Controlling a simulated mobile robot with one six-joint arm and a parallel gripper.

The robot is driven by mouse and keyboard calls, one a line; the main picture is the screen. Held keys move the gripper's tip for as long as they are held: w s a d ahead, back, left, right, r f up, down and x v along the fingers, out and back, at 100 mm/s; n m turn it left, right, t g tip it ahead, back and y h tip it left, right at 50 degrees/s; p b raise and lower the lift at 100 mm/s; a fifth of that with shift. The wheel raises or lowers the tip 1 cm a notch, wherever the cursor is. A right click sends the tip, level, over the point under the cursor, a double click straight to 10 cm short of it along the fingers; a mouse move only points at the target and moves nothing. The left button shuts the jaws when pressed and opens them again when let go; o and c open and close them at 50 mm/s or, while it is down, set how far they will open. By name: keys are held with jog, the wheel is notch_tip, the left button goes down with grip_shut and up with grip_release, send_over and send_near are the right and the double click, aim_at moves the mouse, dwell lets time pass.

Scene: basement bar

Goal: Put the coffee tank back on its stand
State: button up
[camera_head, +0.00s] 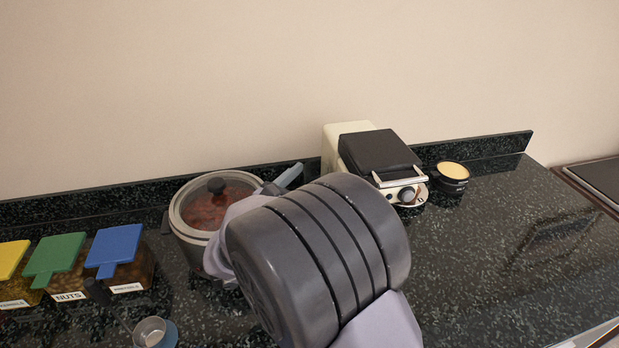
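I cannot make out a coffee tank or its stand for certain. A cream-coloured box (336,135) stands against the wall, partly hidden behind a waffle iron; I cannot tell whether it belongs to the stand. My arm's big grey joint fills the lower middle of the view and covers part of the counter.
On the dark speckled counter (490,240) stand a lidded pot (183,221), the waffle iron (378,153), a small black bowl (453,178), bins with yellow, green (57,256) and blue lids (115,247), and a metal scoop (150,331). The counter's right part is clear.

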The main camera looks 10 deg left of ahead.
jog(key=shift+r, duration=0.1)
jog(key=shift+s+a+r+p, duration=0.1)
jog(key=shift+s+a+p, duration=0.05)
jog(key=shift+s+p, duration=0.15)
jog(key=p+v, duration=0.3)
jog(key=v, duration=0.8)
jog(key=shift+s, duration=0.15)
